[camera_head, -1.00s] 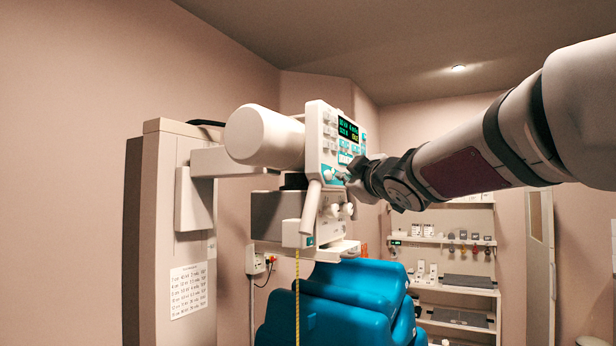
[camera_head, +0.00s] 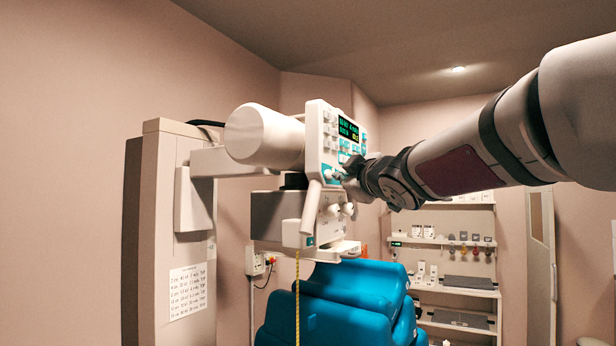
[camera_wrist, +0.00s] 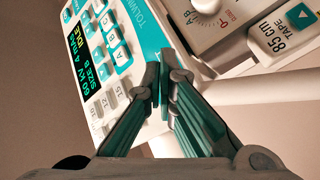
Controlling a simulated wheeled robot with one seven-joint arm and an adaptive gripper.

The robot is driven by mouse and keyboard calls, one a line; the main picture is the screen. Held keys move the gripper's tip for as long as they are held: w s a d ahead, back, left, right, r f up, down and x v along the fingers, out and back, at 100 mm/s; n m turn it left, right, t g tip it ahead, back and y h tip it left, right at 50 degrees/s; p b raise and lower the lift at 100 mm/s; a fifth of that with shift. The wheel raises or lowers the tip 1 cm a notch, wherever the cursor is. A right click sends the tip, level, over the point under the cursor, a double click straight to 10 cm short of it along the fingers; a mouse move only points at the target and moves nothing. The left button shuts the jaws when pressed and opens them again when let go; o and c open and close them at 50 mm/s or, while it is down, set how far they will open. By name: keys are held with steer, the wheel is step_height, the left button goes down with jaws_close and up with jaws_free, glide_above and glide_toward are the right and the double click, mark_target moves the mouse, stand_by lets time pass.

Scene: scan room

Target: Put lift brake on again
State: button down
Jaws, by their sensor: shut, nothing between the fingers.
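The x-ray tube head's white control panel (camera_head: 319,128) carries a lit display (camera_head: 348,128) and teal-marked buttons. In the wrist view the display (camera_wrist: 84,56) reads IDLE, size B, 60 kV. Rows of buttons (camera_wrist: 112,45) lie beside it. My gripper (camera_wrist: 162,85) is shut and empty, with its tips over the panel's teal lettered edge. I cannot tell whether they touch it. In the head view my gripper (camera_head: 347,170) is at the panel's lower right, partly hiding it. I cannot pick out a control marked as the lift brake.
A grey-white column (camera_head: 165,220) carries the tube head. A handle (camera_head: 311,207) and knobs sit below the panel. A tape unit (camera_wrist: 284,35) reads 85 cm; yellow tape (camera_head: 297,300) hangs down. A blue padded chair (camera_head: 340,305) stands beneath. Shelves (camera_head: 455,242) are behind.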

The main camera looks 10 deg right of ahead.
steer(key=shift+w+a, duration=0.25)
steer(key=shift+a, duration=0.05)
stand_by(0.5)
stand_by(0.4)
steer(key=shift+s+d+p, duration=0.4)
steer(key=shift+s+d, duration=0.1)
steer(key=shift+d, duration=0.15)
steer(key=shift+s+d+p, duration=0.75)
steer(key=shift+d+p, duration=0.15)
steer(key=shift+d, duration=0.15)
steer(key=shift+s+d+p, duration=0.75)
steer(key=shift+d+p, duration=0.15)
steer(key=shift+d, duration=0.1)
